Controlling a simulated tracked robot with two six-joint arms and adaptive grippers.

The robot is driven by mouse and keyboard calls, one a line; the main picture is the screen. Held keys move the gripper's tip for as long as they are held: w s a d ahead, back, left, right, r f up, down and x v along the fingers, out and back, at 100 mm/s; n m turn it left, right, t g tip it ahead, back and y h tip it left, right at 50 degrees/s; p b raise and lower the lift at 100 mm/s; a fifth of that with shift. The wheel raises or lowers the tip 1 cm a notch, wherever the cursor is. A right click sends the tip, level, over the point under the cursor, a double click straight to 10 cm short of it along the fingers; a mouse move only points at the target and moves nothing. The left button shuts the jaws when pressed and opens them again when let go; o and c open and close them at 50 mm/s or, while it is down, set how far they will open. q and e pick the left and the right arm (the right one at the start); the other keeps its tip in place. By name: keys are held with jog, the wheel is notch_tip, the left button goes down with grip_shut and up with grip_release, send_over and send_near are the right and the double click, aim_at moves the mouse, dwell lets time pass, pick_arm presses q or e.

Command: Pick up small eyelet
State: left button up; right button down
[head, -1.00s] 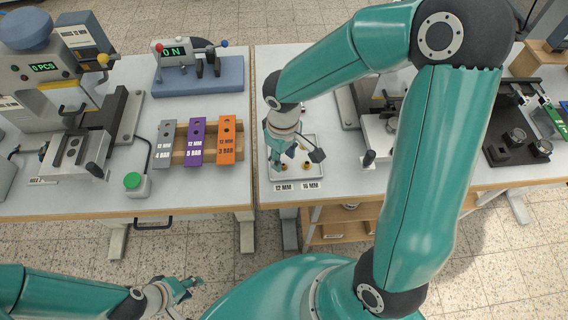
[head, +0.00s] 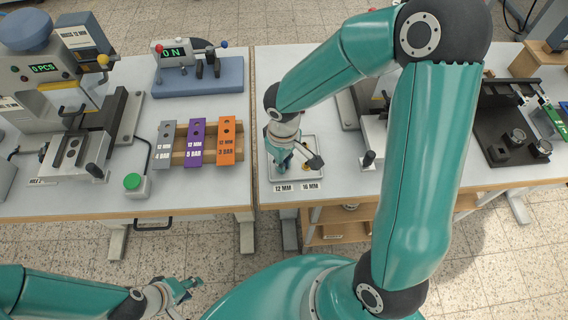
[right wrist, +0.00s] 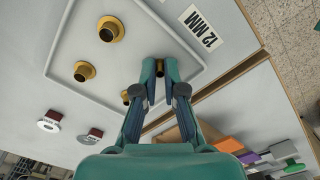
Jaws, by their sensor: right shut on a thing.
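My right gripper (right wrist: 160,75) is shut on a small brass-coloured eyelet (right wrist: 160,66), which shows between its fingertips in the right wrist view. Both are over the pale tray (right wrist: 215,78), near its 12 MM label (right wrist: 201,29). In the head view my right gripper (head: 281,160) points down over the tray (head: 296,182), and its fingers hide the held eyelet. Other eyelets lie in the tray: a large flanged one (right wrist: 110,29), another (right wrist: 84,71), and one partly behind a finger (right wrist: 125,97). My left gripper (head: 189,287) is open and empty, away from the tables.
A rack with grey, purple and orange bars (head: 197,146) stands left of the tray. A press (head: 75,140) and green button (head: 132,181) are further left. A gap (head: 254,130) divides the two tables. A black fixture (head: 505,135) sits at right.

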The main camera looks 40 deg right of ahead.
jog(key=shift+r, duration=0.15)
notch_tip(320, 180, up, 20)
jog(key=shift+p, duration=0.35)
dwell(0.5)
jog(key=shift+r+p, duration=1.35)
jog(key=shift+r, duration=0.05)
jog(key=shift+r+p, duration=1.35)
jog(key=shift+r, duration=0.15)
